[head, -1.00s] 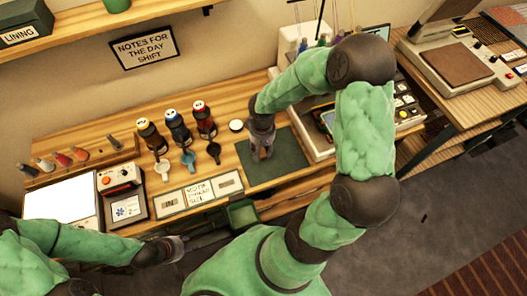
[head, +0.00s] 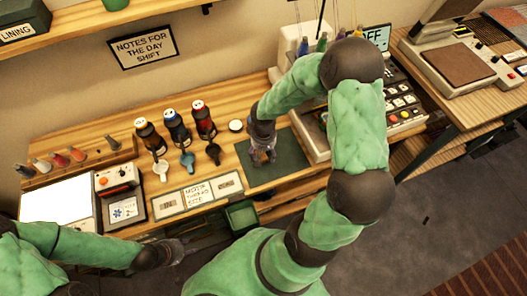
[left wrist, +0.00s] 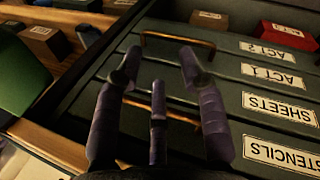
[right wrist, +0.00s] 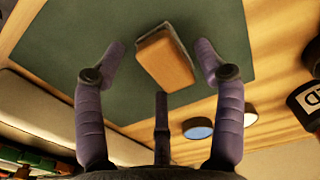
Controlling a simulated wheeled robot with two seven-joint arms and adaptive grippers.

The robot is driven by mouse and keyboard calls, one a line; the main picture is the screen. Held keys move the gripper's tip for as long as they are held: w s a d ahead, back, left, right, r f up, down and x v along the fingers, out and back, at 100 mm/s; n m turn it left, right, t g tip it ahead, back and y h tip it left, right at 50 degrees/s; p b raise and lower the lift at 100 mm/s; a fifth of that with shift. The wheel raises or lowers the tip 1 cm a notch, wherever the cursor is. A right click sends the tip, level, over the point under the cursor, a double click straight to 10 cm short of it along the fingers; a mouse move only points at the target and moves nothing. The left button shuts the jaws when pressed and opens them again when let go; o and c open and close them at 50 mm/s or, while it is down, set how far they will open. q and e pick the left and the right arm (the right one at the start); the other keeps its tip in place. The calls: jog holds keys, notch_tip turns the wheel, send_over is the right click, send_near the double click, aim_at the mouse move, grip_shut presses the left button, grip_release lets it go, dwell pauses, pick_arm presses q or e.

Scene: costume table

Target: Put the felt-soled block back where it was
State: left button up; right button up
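The felt-soled block, wooden with a grey layer along one side, lies on the dark green mat in the right wrist view (right wrist: 166,60). My right gripper (right wrist: 160,62) is open, its fingers on either side of the block with visible gaps. In the head view my right gripper (head: 263,156) is over the mat (head: 287,150) and largely hides the block. My left gripper (head: 172,252) is low in front of the table. The left wrist view shows the left gripper (left wrist: 157,65) open and empty before labelled drawer fronts.
An open drawer in the left wrist view holds a red block (left wrist: 290,35) and a brown block (left wrist: 209,20). Three bottles (head: 178,125) stand left of the mat, with scoops in front. A round lid (head: 236,125) lies by the mat's back edge. A console (head: 400,100) stands right.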

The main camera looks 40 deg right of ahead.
aim_at(264, 154)
jog(key=shift+r+p, duration=0.35)
jog(key=shift+r, duration=0.2)
notch_tip(264, 154, up, 11)
jog(key=p, duration=0.3)
jog(key=shift+r, duration=0.15)
dwell(1.4)
